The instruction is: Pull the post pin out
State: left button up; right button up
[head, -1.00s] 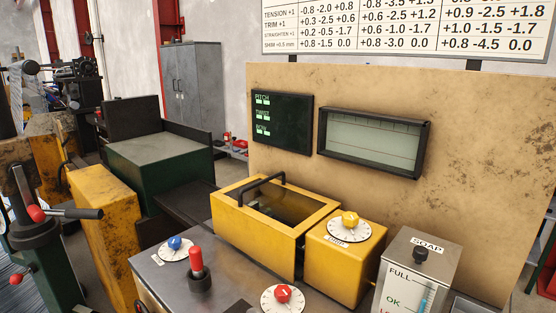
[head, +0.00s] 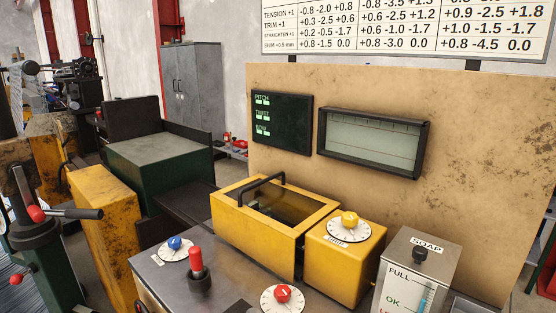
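Neither of my grippers is in view. No part is clearly marked as the post pin. A dark green post (head: 42,235) stands at the left edge, with a black lever (head: 75,213) and a red ball knob (head: 37,214) at its upper part. I cannot tell whether any of these is the pin. A red-topped black peg (head: 197,268) stands upright on the grey console top (head: 225,287).

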aim_at(16, 279)
jog(key=k+j+u, duration=0.15)
jog(key=j+u, duration=0.6)
jog(key=j, duration=0.15)
jog(key=j+u, duration=0.35)
jog(key=j, duration=0.15)
